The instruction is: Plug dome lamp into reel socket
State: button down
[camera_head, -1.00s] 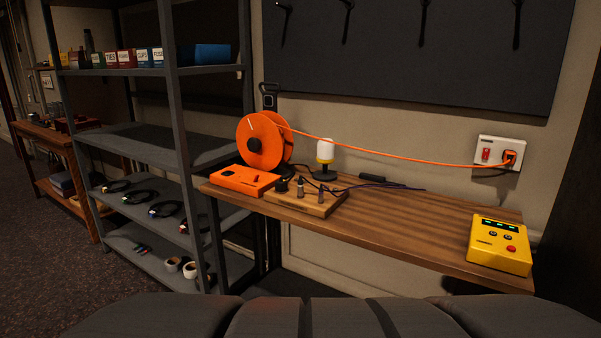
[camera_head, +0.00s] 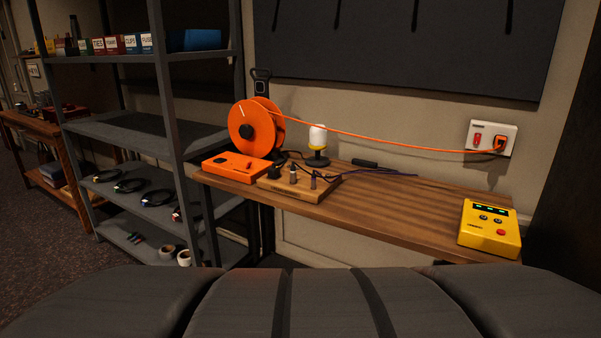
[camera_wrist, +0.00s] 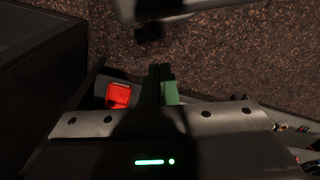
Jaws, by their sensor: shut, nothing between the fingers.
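The dome lamp (camera_head: 317,137), with a white dome, yellow band and dark base, stands upright on the wooden desk (camera_head: 390,205). The orange cable reel (camera_head: 247,130) stands left of it, with a flat orange box (camera_head: 235,167) in front; I cannot make out its socket openings. A wooden block (camera_head: 300,190) holds several upright dark and metal connectors; which one belongs to the lamp is unclear. My gripper (camera_wrist: 160,72), with dark and green fingers, is shut and empty over the dark speckled floor, away from the desk objects. It does not show in the head view.
An orange cable (camera_head: 390,143) runs from the reel to the wall outlet (camera_head: 491,138). A yellow box (camera_head: 490,228) sits at the desk's right end. A grey metal shelf (camera_head: 140,131) stands at the left. The desk between block and yellow box is mostly clear.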

jog(key=w+d+r+m+p, duration=1.2)
jog(key=w+d+r+p, duration=0.5)
jog(key=r+p, duration=0.3)
jog(key=shift+w+r+p, duration=0.3)
jog(key=shift+w+p, duration=0.3)
jog(key=shift+w, duration=0.05)
